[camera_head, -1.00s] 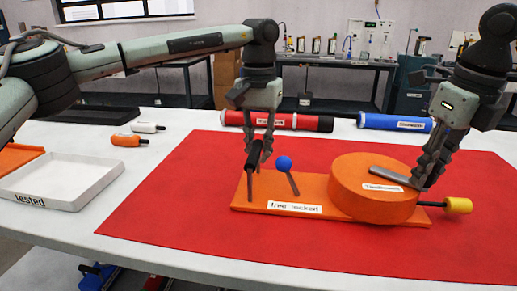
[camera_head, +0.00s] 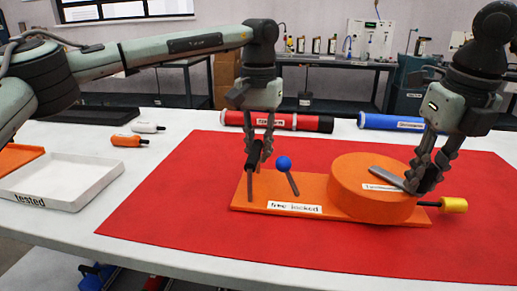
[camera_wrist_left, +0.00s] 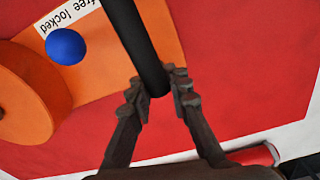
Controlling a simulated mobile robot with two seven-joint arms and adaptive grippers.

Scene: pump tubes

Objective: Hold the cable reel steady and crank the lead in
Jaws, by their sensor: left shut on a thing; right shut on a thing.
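The orange cable reel (camera_head: 362,203) is a round drum on an orange base plate (camera_head: 245,192) labelled "free locked". A grey crank arm (camera_head: 388,177) lies across the drum's top. My right gripper (camera_head: 418,183) is shut at the crank's outer end, on the crank handle, which its fingers mostly hide. My left gripper (camera_head: 259,150) is shut on the black upright handle (camera_head: 253,160) at the plate's left end; the left wrist view shows this handle (camera_wrist_left: 140,40) between the fingertips. A lever with a blue ball knob (camera_head: 284,163) leans beside the label and also shows there (camera_wrist_left: 66,46).
A yellow knob (camera_head: 453,204) on a black rod sticks out right of the drum. A red tube (camera_head: 300,122) and a blue tube (camera_head: 392,122) lie behind. A white "tested" tray (camera_head: 70,185) stands left. The red mat (camera_head: 190,225) is clear in front.

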